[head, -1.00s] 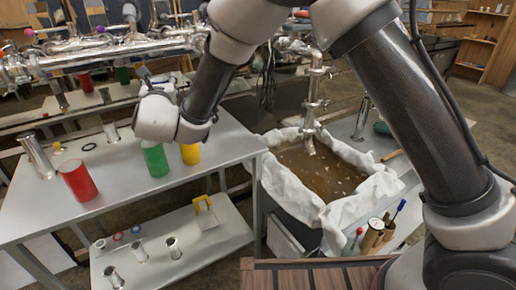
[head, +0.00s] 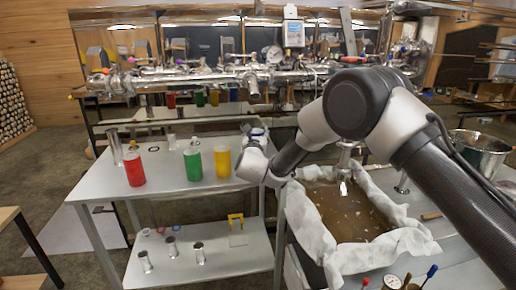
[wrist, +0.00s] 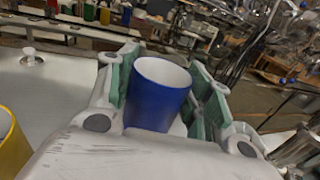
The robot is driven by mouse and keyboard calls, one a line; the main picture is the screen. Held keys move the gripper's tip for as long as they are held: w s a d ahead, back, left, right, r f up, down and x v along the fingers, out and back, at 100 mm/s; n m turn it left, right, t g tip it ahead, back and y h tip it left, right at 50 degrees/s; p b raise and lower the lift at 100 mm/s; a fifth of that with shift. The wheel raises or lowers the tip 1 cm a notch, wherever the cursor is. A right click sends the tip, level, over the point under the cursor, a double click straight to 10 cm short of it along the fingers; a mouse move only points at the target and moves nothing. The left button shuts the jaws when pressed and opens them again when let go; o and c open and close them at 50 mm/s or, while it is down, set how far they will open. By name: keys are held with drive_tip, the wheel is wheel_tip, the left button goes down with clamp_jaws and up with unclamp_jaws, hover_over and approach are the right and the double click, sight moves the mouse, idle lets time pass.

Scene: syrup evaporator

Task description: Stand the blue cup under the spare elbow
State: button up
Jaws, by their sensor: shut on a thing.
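In the wrist view, the blue cup (wrist: 158,92) has a white inside and sits between the green-padded fingers of my gripper (wrist: 165,95), which is shut on it. The cup's mouth is open toward the camera and its lower part is hidden. In the head view, my gripper (head: 256,133) is above the back right of the steel table, with a little blue showing at it. A long shiny pipe run with several fittings (head: 250,78) crosses behind it. I cannot tell which fitting is the spare elbow.
Red (head: 134,168), green (head: 193,164) and yellow (head: 222,161) cups stand on the steel table (head: 165,185), left of my gripper. A cloth-lined tub of brown liquid (head: 345,212) is at right. More coloured cups (head: 200,99) show below the pipe run.

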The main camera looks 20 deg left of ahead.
drive_tip(key=shift+f, duration=1.9)
drive_tip(key=o, duration=1.1)
drive_tip(key=shift+a+f, duration=0.1)
drive_tip(key=shift+f, duration=0.05)
